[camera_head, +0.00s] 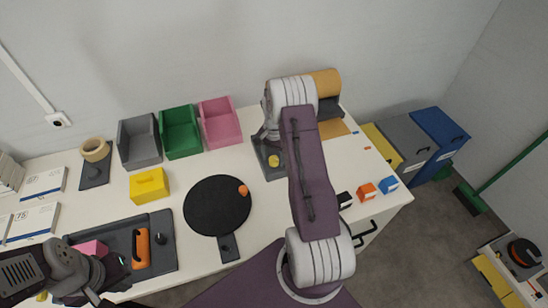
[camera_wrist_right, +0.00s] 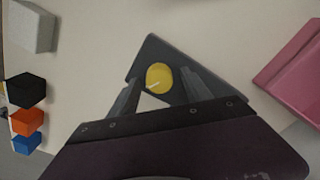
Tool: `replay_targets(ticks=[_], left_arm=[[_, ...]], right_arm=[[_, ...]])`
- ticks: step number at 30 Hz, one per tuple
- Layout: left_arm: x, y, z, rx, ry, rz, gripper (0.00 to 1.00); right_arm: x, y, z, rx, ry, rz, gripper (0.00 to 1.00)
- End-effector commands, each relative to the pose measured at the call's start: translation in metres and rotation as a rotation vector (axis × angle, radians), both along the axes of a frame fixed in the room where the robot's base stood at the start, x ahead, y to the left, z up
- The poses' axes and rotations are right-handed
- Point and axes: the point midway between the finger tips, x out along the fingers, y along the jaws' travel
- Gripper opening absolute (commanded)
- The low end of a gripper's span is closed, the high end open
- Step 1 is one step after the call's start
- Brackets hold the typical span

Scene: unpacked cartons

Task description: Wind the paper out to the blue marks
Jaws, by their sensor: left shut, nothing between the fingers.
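A brown paper roll (camera_head: 326,82) sits in a dark holder at the back right of the table. A short brown sheet (camera_head: 334,129) lies flat in front of it. A small blue mark (camera_head: 355,132) shows faintly on the table right of the sheet. A yellow round knob (camera_wrist_right: 159,77) stands on a dark plate (camera_wrist_right: 150,50), partly behind my right arm in the head view. My right gripper (camera_wrist_right: 160,82) is open, its fingers on either side of the knob; contact cannot be told. My left gripper (camera_head: 112,272) is shut and empty at the front left.
A black cube (camera_head: 345,199), an orange cube (camera_head: 367,191) and a blue cube (camera_head: 388,184) stand near the right edge. Grey, green and pink bins (camera_head: 220,124) line the back. A round black board (camera_head: 217,205) and a dark tray (camera_head: 165,262) lie left of my right arm.

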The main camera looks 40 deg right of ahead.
Motion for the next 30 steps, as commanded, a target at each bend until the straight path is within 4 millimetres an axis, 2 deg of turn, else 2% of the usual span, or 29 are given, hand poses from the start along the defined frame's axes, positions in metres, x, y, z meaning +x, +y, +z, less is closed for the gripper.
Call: replay_targets(ticks=[5,7,15,19,30], left_arm=[[0.000,0.000,0.000,0.000,0.000,0.000,0.00],[0.000,0.000,-0.001,0.000,0.000,0.000,0.00],[0.000,0.000,-0.006,0.000,0.000,0.000,0.00],[0.000,0.000,-0.007,0.000,0.000,0.000,0.00],[0.000,0.000,-0.006,0.000,0.000,0.000,0.00]], right_arm=[[0.000,0.000,0.001,0.000,0.001,0.000,0.57],[0.001,0.000,0.009,0.000,-0.001,0.000,0.57],[0.000,0.000,0.067,-0.001,-0.003,0.000,0.57],[0.000,0.000,0.085,0.000,-0.001,0.000,0.57],[0.000,0.000,0.090,0.001,0.000,0.000,0.57]])
